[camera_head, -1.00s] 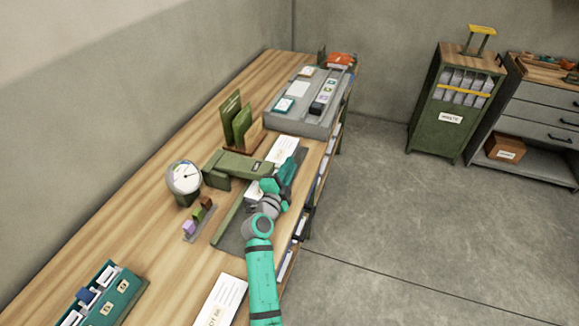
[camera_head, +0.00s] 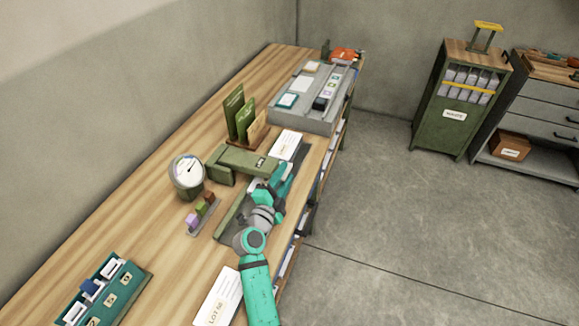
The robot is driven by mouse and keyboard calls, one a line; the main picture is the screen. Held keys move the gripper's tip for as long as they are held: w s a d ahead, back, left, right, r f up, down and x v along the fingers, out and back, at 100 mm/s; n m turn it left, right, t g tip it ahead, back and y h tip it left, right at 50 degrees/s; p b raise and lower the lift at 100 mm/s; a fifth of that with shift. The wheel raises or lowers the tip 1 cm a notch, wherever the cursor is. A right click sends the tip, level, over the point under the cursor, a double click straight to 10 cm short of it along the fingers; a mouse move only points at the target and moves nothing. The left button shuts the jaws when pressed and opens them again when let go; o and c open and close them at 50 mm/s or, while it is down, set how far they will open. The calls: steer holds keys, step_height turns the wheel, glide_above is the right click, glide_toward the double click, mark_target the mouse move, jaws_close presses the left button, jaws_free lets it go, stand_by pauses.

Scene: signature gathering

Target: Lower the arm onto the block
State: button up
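An olive-green hinged arm (camera_head: 250,161) with a small dark label reaches right from its post, over a dark grey base plate (camera_head: 228,226) on the wooden bench. A white piece (camera_head: 258,185), which may be the block, shows only partly between this arm and my gripper. My teal gripper (camera_head: 276,182) is low over the base plate, just below and right of the arm's free end. I cannot tell whether they touch. The fingers are small and partly hidden by my wrist, so their opening is unclear.
A round dial gauge (camera_head: 187,174) stands left of the post, with a strip of small coloured blocks (camera_head: 201,213) near it. Upright green cards (camera_head: 240,115) stand behind the arm. A white sheet (camera_head: 217,300) lies near the bench's front edge.

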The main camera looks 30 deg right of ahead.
steer(key=shift+v, duration=2.25)
steer(key=shift+d, duration=0.1)
